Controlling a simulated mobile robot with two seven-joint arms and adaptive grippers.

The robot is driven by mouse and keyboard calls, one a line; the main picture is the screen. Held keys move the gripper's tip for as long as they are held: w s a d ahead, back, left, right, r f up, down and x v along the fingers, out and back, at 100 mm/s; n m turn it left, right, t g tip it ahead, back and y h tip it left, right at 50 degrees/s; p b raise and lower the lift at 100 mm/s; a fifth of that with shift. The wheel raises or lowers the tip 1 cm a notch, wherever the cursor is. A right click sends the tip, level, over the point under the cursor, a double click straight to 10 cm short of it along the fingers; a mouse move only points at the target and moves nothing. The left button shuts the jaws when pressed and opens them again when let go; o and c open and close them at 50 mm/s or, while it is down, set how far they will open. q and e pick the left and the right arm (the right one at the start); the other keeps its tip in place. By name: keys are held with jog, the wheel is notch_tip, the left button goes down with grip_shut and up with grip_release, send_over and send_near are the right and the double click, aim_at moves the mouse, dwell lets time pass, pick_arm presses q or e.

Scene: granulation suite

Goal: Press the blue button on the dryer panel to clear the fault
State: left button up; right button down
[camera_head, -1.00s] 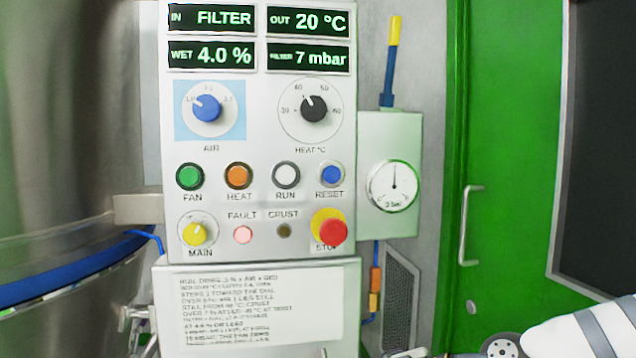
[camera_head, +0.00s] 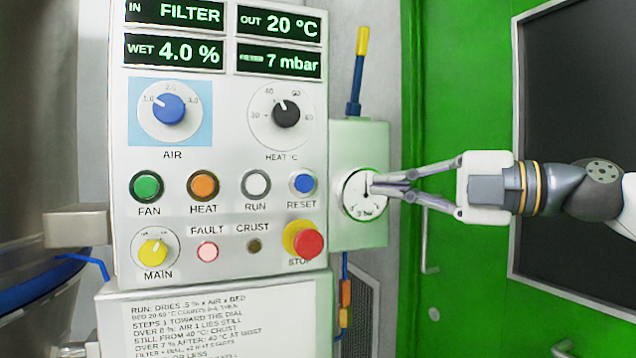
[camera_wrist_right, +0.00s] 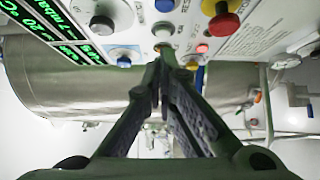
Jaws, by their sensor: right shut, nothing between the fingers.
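The dryer panel (camera_head: 222,140) faces me in the head view. The blue RESET button (camera_head: 303,183) is at the right end of its row of buttons, above the red STOP knob (camera_head: 307,242) with its yellow collar. The pink FAULT lamp (camera_head: 208,251) looks pale pink. My right gripper (camera_head: 372,184) comes in from the right with its fingertips together and empty. In the head view the tips overlap the pressure gauge, to the right of the RESET button and apart from it. In the right wrist view the shut fingers (camera_wrist_right: 165,55) point toward the panel. My left gripper is not in view.
A blue and yellow handle (camera_head: 357,72) rises above that box. A green door (camera_head: 465,90) with a dark window stands at right. The RUN button (camera_head: 256,184) is left of RESET.

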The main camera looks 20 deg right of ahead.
aim_at(304, 183)
jog(key=x, duration=0.4)
jog(key=w+d+x, duration=0.1)
jog(key=x, duration=0.3)
jog(key=w+d+x, duration=0.1)
jog(key=x, duration=0.3)
